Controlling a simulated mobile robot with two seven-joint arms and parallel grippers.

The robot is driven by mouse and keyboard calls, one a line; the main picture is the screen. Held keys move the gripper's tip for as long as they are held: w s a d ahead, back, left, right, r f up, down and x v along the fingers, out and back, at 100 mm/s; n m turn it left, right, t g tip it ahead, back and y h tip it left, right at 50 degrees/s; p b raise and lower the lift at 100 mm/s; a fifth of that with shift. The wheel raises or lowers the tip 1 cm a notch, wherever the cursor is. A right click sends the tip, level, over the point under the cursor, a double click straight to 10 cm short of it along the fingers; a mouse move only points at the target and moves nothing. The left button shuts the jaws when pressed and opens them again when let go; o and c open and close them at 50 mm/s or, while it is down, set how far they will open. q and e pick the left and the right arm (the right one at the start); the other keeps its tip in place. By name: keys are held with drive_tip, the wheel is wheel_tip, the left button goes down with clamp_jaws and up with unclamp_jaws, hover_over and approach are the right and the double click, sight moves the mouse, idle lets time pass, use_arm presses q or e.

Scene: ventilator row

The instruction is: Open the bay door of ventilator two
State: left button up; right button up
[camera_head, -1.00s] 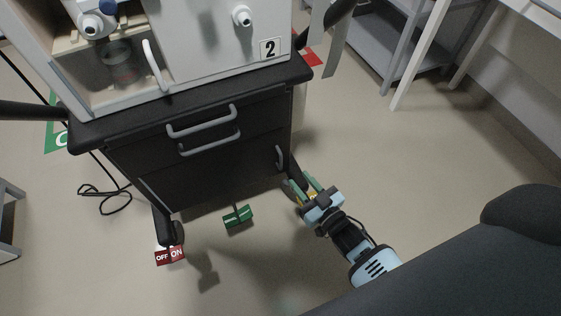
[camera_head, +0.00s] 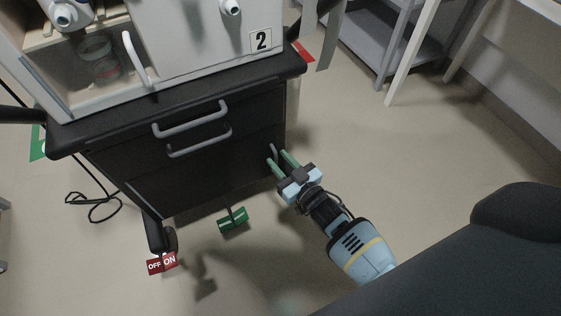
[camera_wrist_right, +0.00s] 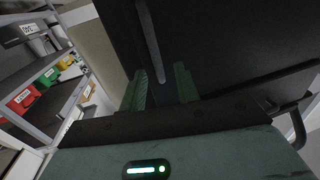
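The cart (camera_head: 215,165) of ventilator two is black, under a white unit with a "2" label (camera_head: 261,40). Its lower front is the bay door (camera_head: 180,180), which looks shut. A short upright grey door handle (camera_head: 273,151) is at the door's right edge; it also shows in the right wrist view (camera_wrist_right: 150,40). My right gripper (camera_head: 279,160) is open, its green fingers pointing at this handle. In the right wrist view the handle's lower end appears between the spread fingers (camera_wrist_right: 160,88); I cannot tell how deep. My left gripper is not in view.
Two horizontal drawer handles (camera_head: 200,143) are higher on the cart front. A green pedal (camera_head: 233,219) and a red OFF/ON pedal (camera_head: 162,263) are low at the front. A cable (camera_head: 92,207) lies on the left floor. Floor at the right is clear up to a grey shelf (camera_head: 385,45).

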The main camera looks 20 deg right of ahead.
drive_tip(key=shift+c, duration=0.2)
clamp_jaws()
drive_tip(key=shift+s, duration=0.15)
